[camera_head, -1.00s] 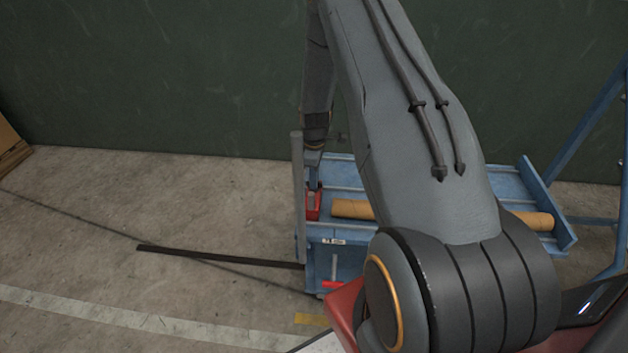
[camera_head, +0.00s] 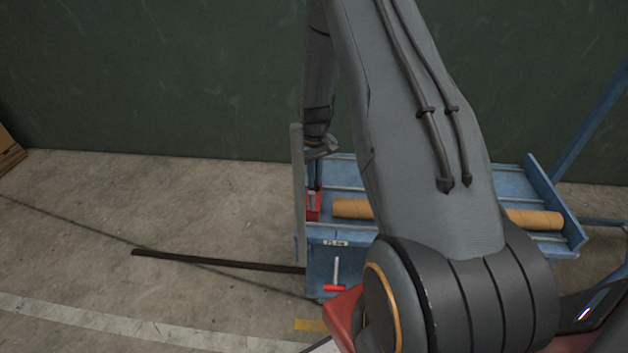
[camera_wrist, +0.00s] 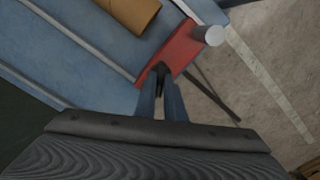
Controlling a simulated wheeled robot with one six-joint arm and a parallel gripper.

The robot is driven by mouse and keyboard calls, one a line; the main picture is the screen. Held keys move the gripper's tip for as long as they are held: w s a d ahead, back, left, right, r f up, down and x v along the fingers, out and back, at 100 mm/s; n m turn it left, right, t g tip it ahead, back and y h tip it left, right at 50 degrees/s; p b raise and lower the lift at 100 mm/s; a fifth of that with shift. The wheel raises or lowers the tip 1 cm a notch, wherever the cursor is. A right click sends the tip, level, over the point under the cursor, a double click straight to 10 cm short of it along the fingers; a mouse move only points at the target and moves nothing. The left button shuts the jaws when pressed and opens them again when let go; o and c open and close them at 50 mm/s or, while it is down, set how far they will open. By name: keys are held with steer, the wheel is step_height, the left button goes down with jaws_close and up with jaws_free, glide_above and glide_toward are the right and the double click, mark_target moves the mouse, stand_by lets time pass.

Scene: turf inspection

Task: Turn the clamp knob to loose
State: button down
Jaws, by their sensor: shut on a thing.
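A red clamp block (camera_wrist: 185,48) sits at the end of the blue bench in the wrist view; it also shows in the camera_head view (camera_head: 313,207), partly hidden. A small dark clamp knob (camera_wrist: 160,68) is at the block's near edge. My gripper (camera_wrist: 162,82) is shut on the knob, its two fingers close together around it. In the camera_head view my gripper (camera_head: 318,180) reaches down beside the upright post onto the clamp. The knob is mostly hidden by my fingers, and its turn position cannot be told.
A brown cardboard tube (camera_head: 352,208) lies along the blue bench (camera_head: 340,233). A grey post (camera_head: 298,190) stands at its left end. A red-handled lever (camera_head: 335,287) hangs in front. A dark bar (camera_head: 215,262) runs left over open floor. A green wall is behind.

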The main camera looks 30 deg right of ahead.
steer(key=m+b, duration=0.1)
steer(key=m, duration=0.5)
steer(key=shift+b, duration=0.35)
steer(key=m+b, duration=0.1)
steer(key=m, duration=0.5)
stand_by(0.4)
steer(key=c, duration=1.8)
jaws_free()
steer(key=shift+c, duration=0.2)
steer(key=shift+r+b, duration=0.75)
steer(key=shift+r, duration=3.2)
